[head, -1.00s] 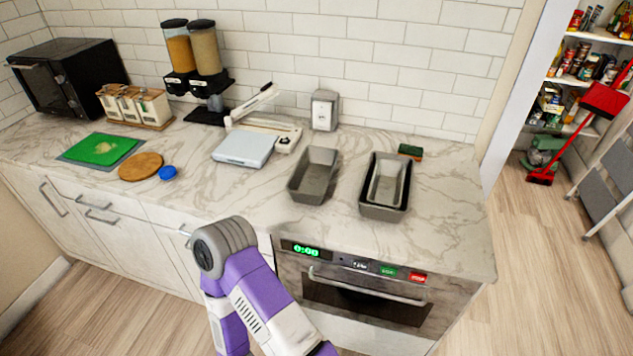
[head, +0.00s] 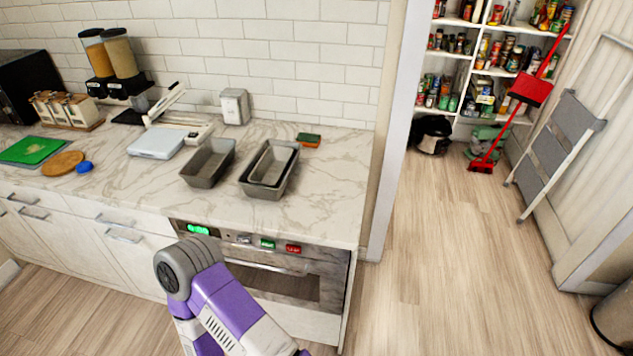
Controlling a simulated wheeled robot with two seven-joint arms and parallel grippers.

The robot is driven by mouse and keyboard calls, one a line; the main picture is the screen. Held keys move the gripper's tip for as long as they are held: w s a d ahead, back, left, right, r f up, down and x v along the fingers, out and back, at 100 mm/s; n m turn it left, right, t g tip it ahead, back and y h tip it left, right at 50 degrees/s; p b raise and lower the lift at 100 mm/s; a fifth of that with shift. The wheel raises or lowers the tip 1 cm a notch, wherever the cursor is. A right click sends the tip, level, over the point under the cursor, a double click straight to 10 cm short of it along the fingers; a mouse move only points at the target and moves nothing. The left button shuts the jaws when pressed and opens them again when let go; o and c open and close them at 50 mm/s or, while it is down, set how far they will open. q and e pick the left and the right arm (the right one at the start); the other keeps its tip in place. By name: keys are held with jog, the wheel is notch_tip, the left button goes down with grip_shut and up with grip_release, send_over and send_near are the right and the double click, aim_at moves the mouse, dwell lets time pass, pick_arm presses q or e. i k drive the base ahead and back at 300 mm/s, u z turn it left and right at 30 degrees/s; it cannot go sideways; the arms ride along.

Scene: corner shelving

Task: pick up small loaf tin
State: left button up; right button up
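A small grey loaf tin (head: 271,164) sits inside a larger grey loaf tin (head: 263,192) on the marble counter, above the oven. Another grey loaf tin (head: 208,164) stands just to the left, apart from that pair, and looks empty. A purple and white arm of mine reaches up from the bottom of the head view, in front of the oven. Neither of my grippers shows, so I cannot see their fingers.
The counter (head: 320,190) is clear right of the tins, except for a sponge (head: 309,139) behind them. A white scale (head: 157,143) and a napkin dispenser (head: 235,106) stand to the left and behind. Open wood floor (head: 450,260) lies right, with a step ladder (head: 556,147) beyond.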

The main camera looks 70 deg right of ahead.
aim_at(268, 171)
jog(key=k, duration=0.4)
jog(key=z, duration=0.8)
